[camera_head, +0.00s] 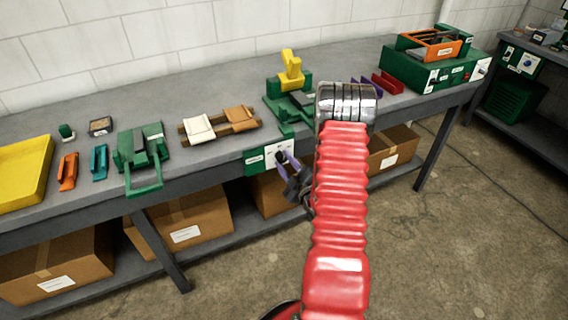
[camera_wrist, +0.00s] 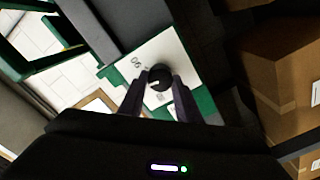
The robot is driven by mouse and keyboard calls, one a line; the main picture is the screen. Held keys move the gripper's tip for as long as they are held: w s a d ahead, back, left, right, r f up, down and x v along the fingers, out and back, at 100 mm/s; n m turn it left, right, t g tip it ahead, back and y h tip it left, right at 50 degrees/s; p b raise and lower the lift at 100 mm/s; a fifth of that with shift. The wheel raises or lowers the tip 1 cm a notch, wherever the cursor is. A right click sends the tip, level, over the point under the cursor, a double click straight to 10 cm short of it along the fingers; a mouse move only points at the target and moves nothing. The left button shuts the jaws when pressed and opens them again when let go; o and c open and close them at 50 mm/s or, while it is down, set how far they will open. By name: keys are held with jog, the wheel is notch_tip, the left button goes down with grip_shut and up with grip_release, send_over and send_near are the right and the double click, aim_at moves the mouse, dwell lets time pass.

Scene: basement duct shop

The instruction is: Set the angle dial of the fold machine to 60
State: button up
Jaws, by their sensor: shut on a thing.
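The fold machine (camera_head: 283,100), green with a yellow upright part, stands on the bench near the middle of the head view. Its white dial plate (camera_head: 255,161) hangs at the bench's front edge in a green frame. The plate also shows in the wrist view (camera_wrist: 180,58), tilted, with a number printed near the dial; the pointer setting is too small to read surely. My gripper (camera_head: 283,160) is at the plate. In the wrist view its dark fingers are shut on the round black dial (camera_wrist: 159,74), one on each side. My red arm hides the bench right of the machine.
On the bench (camera_head: 100,220) stand a yellow tray (camera_head: 22,172), a green clamp-like device (camera_head: 143,150) and tan pads on a rack (camera_head: 220,122). A green box (camera_head: 440,74) is at the right. Cardboard boxes (camera_head: 190,222) fill the shelf below. Floor at the right is clear.

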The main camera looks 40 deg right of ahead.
jog(key=shift+w+a+n, duration=0.15)
jog(key=shift+a+n, duration=0.1)
jog(key=shift+n, duration=1.05)
jog(key=shift+f, duration=0.1)
jog(key=o, duration=0.8)
jog(key=shift+o, duration=1.3)
jog(key=shift+d, duration=0.1)
jog(key=v, duration=1.4)
jog(key=shift+d, duration=0.1)
